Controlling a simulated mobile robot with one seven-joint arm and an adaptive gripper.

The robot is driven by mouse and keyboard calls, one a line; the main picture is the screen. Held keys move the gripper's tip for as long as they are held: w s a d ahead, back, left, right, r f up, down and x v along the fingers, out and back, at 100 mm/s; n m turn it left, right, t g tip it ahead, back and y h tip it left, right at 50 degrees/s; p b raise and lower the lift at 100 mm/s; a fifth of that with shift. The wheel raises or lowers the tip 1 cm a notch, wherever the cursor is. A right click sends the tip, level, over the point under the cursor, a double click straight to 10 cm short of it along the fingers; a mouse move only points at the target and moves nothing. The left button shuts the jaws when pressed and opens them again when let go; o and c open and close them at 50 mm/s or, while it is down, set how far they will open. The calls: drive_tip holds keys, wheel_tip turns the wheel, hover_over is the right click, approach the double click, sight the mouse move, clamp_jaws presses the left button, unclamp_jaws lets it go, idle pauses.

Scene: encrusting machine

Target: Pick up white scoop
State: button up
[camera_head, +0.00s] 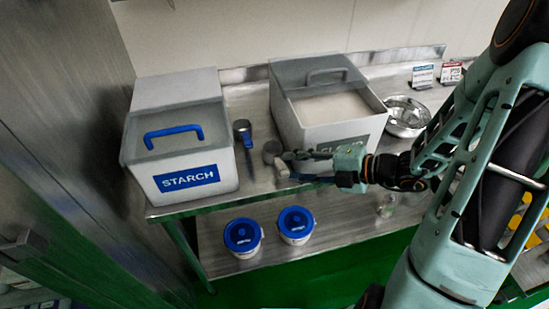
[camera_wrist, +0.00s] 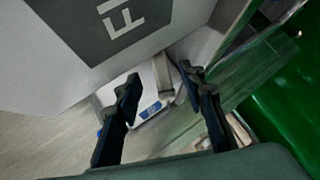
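The white scoop (camera_head: 272,150) is on the metal table between the starch bin and the open bin, its cup showing greyish just left of my gripper (camera_head: 294,164). Its handle points toward my gripper and is partly covered by the fingers. In the wrist view my gripper (camera_wrist: 166,105) is open, with its two dark fingers apart. A pale handle-like piece (camera_wrist: 163,75), apparently the scoop's, shows between them, beyond the fingertips. I see no clear contact.
A starch bin (camera_head: 180,182) with a blue handle stands left; a blue scoop (camera_head: 242,132) lies beside it. The open bin (camera_head: 330,135) stands behind my gripper. A metal bowl (camera_head: 408,116) is right. Blue-lidded tubs (camera_head: 243,236) (camera_head: 296,224) sit on the lower shelf.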

sight(282, 166)
drive_tip(key=x, duration=0.4)
drive_tip(key=shift+w+a+f, duration=0.15)
drive_tip(key=shift+w+f, duration=0.05)
drive_tip(key=shift+f, duration=0.05)
clamp_jaws()
